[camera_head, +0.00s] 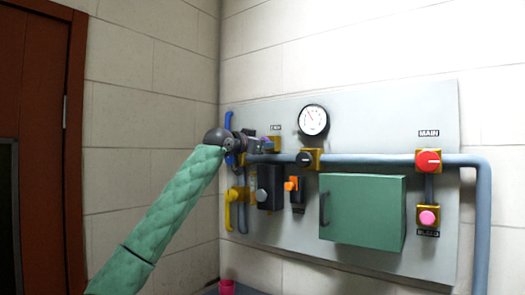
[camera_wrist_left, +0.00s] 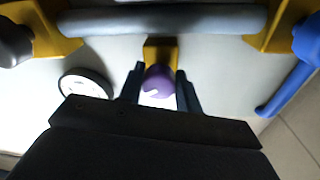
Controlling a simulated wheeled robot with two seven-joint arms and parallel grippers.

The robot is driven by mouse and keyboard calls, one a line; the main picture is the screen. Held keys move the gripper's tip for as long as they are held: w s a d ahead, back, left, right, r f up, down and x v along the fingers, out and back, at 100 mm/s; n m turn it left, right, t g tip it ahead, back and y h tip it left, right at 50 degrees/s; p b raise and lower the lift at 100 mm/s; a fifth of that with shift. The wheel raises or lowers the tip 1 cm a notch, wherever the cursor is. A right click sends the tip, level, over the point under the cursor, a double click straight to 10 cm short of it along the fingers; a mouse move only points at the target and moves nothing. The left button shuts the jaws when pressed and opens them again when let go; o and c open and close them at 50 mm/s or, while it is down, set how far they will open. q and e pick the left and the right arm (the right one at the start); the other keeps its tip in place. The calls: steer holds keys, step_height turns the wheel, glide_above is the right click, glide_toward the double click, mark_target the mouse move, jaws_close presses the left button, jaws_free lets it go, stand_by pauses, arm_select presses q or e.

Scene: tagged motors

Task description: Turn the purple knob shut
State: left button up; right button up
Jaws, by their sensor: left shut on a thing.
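The purple knob (camera_wrist_left: 158,80) sits on a yellow mount (camera_wrist_left: 160,50) in the left wrist view, with a white mark on its face. My left gripper (camera_wrist_left: 160,92) has one dark finger on each side of the knob and is shut on it. In the head view, my left gripper (camera_head: 262,144) reaches the panel's upper left, and the purple knob (camera_head: 274,141) shows only in part beside it, below a small label. My right gripper is in neither view.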

arm_select(q)
steer(key=n+b, duration=0.4)
steer(key=n, duration=0.5)
steer(key=shift+s+d+t+b, duration=0.1)
steer(key=shift+t+b, duration=0.3)
steer(key=shift+r+n+y+b, duration=0.15)
steer(key=shift+n+y+b, duration=0.3)
steer(key=shift+n, duration=1.25)
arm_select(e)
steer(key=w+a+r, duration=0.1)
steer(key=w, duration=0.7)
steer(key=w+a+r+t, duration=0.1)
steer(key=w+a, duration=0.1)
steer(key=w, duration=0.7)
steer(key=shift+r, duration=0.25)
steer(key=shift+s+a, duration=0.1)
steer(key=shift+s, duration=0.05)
arm_select(q)
steer(key=o, duration=0.9)
steer(key=shift+o, duration=0.3)
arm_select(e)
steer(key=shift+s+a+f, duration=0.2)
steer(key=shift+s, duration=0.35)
